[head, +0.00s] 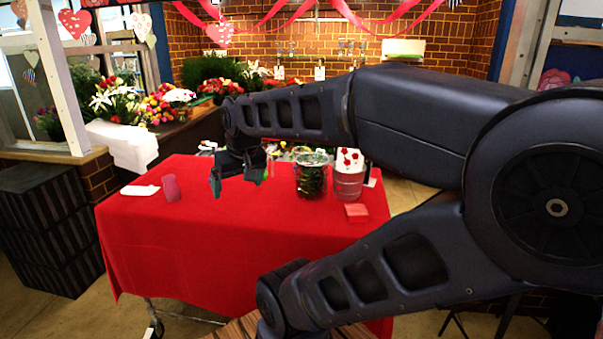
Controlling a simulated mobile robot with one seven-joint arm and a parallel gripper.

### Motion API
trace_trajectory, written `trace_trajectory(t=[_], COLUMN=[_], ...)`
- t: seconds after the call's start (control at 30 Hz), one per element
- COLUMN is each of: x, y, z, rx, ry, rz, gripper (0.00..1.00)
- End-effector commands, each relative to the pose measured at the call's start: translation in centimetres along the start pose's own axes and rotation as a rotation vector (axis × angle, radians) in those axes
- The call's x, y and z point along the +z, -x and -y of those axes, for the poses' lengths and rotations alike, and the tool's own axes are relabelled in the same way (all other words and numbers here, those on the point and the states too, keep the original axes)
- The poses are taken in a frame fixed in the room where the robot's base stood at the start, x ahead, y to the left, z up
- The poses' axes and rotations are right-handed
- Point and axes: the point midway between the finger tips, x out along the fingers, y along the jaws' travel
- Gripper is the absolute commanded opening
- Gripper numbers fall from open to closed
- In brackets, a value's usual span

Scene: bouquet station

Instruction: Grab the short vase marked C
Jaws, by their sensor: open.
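A short pink vase (171,189) stands upright on the left part of the red-covered table (235,240). No letter on it can be read at this size, so I cannot tell whether it is the one marked C. My gripper (238,180) is open and empty, pointing down over the table to the right of the pink vase and apart from it. A clear glass vase (311,182) with dark green inside stands right of my gripper. A pinkish translucent container (348,184) with red flowers at its top stands beside that. My arm hides part of the table's back.
A small red box (356,212) lies near the table's right edge, and a white paper (140,190) lies left of the pink vase. Dark crates (50,230) stand left of the table. Flower bunches (120,105) fill the back counter. The table's front is clear.

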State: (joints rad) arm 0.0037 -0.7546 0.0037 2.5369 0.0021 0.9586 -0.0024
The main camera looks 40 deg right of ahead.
Motion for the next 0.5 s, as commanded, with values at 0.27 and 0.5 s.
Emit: trace_trajectory(t=[0.27,0.5], x=[-1.1,-6.8], y=[0.1,-0.2], z=[-0.3,-2.8], rx=[-0.006,-0.036], ry=[-0.009,-0.068], rz=[0.002,0.010], gripper=[0.94,0.94])
